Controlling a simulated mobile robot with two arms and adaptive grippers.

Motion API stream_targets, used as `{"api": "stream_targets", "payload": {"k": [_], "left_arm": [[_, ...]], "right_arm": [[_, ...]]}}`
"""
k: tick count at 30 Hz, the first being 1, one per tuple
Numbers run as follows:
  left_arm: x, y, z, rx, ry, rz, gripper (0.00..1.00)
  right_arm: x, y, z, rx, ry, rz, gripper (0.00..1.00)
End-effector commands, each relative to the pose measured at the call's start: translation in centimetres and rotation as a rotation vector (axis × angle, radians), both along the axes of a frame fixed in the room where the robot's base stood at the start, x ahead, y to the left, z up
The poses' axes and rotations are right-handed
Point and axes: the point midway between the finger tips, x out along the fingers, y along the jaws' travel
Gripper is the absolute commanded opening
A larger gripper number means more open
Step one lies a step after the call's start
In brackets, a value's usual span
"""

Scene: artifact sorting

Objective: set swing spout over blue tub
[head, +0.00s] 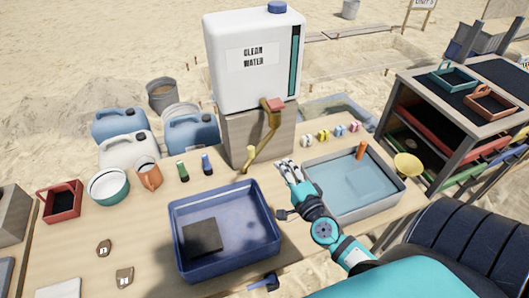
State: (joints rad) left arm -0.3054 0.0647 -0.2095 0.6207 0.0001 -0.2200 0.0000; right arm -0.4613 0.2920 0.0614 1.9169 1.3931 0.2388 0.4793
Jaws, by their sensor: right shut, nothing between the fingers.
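The brass swing spout (263,139) hangs below a red valve block on the white clean water tank (252,70). It slants down and left, and its lower end shows just behind the far rim of the blue tub (179,236) in the head view. The blue tub stands at the front middle of the table with a dark square in it. My right gripper (286,168) is shut and empty. It is to the right of the spout's lower end, apart from it in the picture, near the left rim of the grey tub. My left gripper is not in view.
The grey tub (395,199) of water holds an orange item. Several small blocks line the back.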

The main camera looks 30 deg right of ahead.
Motion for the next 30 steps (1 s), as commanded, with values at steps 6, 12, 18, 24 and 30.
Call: {"api": "stream_targets", "payload": {"k": [6,12,18,24,30], "left_arm": [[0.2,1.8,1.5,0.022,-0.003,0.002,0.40],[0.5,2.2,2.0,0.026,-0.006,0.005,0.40],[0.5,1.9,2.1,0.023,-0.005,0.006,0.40],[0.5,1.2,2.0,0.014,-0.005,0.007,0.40],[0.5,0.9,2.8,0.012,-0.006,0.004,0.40]], "right_arm": [[4.2,0.2,0.3,0.002,-0.001,0.001,0.00],[5.9,1.5,0.1,-0.001,0.000,0.001,0.00],[6.4,1.8,0.0,-0.001,0.000,0.000,0.00],[6.4,1.8,-0.1,-0.002,0.000,0.001,0.00],[7.4,2.7,0.2,-0.001,0.000,0.000,0.00]]}}
